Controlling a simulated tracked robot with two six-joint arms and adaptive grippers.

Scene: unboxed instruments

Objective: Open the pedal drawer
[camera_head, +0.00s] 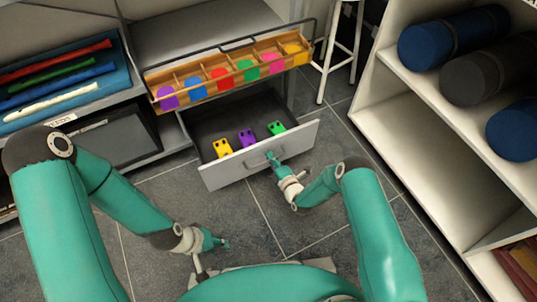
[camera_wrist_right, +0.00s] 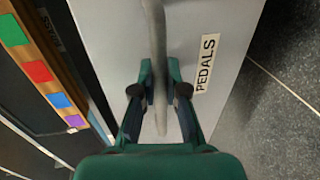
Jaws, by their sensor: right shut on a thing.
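The pedal drawer (camera_head: 228,172) is pulled out of the cabinet, and its dark inside shows. In it stand a yellow pedal (camera_head: 222,147), a purple pedal (camera_head: 246,138) and a green pedal (camera_head: 276,128). My right gripper (camera_head: 271,157) is at the drawer's front, shut on the handle (camera_head: 256,162). In the right wrist view the grey handle bar (camera_wrist_right: 157,40) runs between the fingers (camera_wrist_right: 160,85), beside a "PEDALS" label (camera_wrist_right: 206,64). My left gripper (camera_head: 221,243) hangs over the floor, away from the drawer; its finger opening is too small to tell.
A wooden rack (camera_head: 182,79) with several coloured pieces is above the drawer. A blue tray (camera_head: 112,78) with coloured tubes is at left. White shelves (camera_head: 401,113) with rolls stand at right, near a stool (camera_head: 325,68). Grey floor (camera_head: 160,190) is clear before the drawer.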

